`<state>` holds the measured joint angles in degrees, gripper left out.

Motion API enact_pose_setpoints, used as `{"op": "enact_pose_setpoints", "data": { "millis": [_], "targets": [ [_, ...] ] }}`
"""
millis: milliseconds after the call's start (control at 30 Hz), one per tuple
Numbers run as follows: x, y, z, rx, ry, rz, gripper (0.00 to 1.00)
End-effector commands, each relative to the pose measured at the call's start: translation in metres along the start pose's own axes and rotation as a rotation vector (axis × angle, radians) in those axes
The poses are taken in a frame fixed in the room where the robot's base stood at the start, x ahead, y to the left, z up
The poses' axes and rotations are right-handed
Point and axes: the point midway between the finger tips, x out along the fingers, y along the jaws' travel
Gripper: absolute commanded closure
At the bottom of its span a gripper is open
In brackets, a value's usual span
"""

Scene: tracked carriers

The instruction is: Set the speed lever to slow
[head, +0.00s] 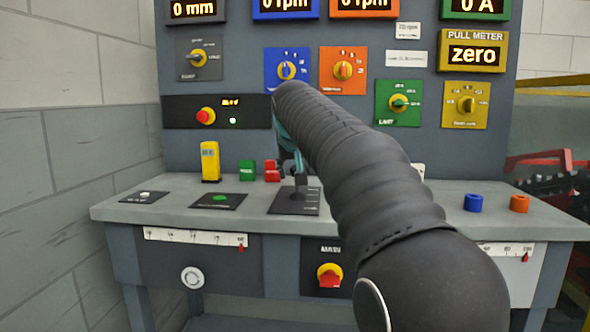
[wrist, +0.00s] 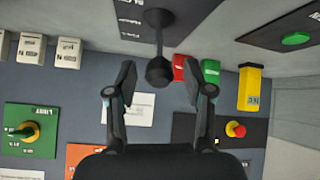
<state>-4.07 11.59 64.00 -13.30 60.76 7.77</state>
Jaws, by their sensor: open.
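The speed lever (head: 300,181) is a dark stick on a dark plate (head: 283,204) on the desk top, partly hidden by my arm and gripper. In the wrist view, which is upside down, its round black knob (wrist: 158,73) shows between my fingertips, with the plate (wrist: 195,12) behind it. The lever looks roughly upright. The plate's markings are too small to read, so I cannot tell its setting. My gripper (head: 286,150) is open at the lever's top. In the wrist view the fingers (wrist: 159,80) stand either side of the knob with gaps.
A green button (head: 220,199) lies nearer. The upright panel with a red button (head: 205,116) and dials rises behind. The desk is clear before the blue ring (head: 473,202).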

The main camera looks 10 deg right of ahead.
Motion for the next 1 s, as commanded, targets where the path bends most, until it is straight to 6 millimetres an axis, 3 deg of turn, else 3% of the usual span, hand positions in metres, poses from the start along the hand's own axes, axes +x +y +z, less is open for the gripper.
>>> {"op": "enact_pose_setpoints", "data": {
  "millis": [200, 433, 1000],
  "targets": [
    [0.000, 0.000, 0.000, 0.000, 0.000, 0.000, 0.48],
    [0.000, 0.000, 0.000, 0.000, -0.001, 0.000, 1.00],
    [-0.002, 0.008, -0.015, 0.000, 0.003, 0.002, 1.00]
  ]
}}
